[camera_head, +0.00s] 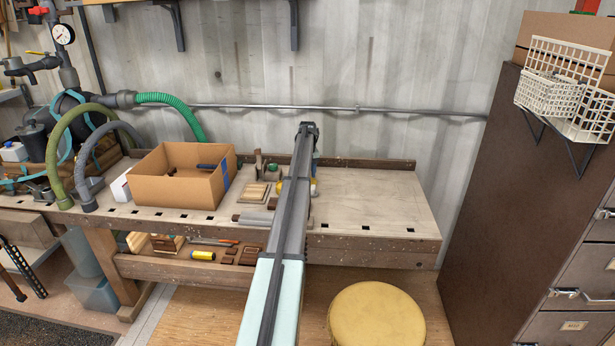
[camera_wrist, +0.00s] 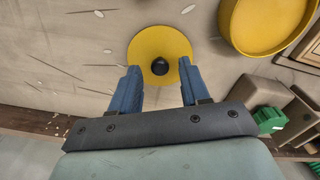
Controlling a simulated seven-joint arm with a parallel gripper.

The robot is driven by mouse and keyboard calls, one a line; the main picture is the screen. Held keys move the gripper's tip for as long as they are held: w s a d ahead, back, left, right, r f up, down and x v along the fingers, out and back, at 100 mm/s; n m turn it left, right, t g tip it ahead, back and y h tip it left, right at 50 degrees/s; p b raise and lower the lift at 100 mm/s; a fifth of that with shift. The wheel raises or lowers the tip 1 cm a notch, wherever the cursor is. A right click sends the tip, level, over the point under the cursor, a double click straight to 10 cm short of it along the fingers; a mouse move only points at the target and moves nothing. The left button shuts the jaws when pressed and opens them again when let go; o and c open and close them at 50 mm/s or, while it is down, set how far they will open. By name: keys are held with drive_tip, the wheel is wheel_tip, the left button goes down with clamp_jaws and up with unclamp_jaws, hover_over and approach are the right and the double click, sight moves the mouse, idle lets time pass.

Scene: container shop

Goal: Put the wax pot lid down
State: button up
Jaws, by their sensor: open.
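The wax pot lid is a flat yellow disc with a black knob (camera_wrist: 160,40) in the wrist view. It appears to lie flat on the bench, knob up. My gripper (camera_wrist: 160,67) is open, its two blue fingers apart on either side of the knob with gaps between. The yellow wax pot (camera_wrist: 262,45) stands to the right of the lid, apart from it, its open top showing.
The wooden bench (camera_head: 375,200) is clear to the right of my arm. A cardboard box (camera_head: 180,185) stands on its left. A wooden tool with a green part (camera_wrist: 270,119) is close to my gripper's right side. A yellow round stool (camera_head: 376,316) stands in front.

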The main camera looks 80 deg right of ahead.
wheel_tip(320, 180, up, 11)
idle(0.4)
drive_tip(key=shift+f, duration=0.1)
idle(0.3)
